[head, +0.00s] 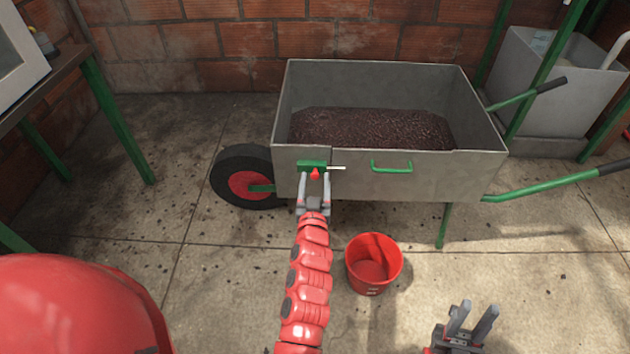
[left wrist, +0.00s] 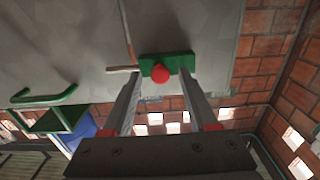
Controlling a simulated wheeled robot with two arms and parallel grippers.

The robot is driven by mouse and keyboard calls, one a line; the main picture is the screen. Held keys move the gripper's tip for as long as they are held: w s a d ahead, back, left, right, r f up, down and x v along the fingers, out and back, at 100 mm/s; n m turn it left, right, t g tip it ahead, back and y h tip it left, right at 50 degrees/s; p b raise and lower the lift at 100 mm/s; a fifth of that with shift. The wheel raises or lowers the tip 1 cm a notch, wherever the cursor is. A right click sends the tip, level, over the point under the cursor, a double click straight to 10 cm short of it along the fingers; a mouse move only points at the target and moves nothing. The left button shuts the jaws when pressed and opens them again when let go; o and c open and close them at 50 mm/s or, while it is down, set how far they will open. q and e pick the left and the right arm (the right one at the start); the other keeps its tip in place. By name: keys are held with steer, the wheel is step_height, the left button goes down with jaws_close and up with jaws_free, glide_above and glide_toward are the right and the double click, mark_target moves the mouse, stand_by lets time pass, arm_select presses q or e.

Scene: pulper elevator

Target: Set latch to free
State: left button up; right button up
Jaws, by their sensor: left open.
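The latch (head: 311,165) is a green block with a red knob and a thin metal rod, on the front wall of the grey cart. The rod points right in the head view. In the left wrist view the latch (left wrist: 181,65) and its red knob (left wrist: 160,75) sit just past the fingertips. My left gripper (head: 314,180) is open in front of the latch. The knob lines up with the gap between its fingers, and no finger visibly grips it. My right gripper (head: 474,318) is open and empty at the lower right, away from the cart.
The wheeled cart (head: 420,177) holds dark reddish material and has a green handle (head: 391,168) right of the latch. A red bucket (head: 373,265) stands on the floor below, right of my left arm. A green-legged table (head: 110,110) is at left. Floor between them is clear.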

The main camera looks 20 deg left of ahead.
arm_select(q)
steer(key=shift+w+a, duration=0.15)
steer(key=shift+w, duration=0.15)
jaws_close()
stand_by(1.3)
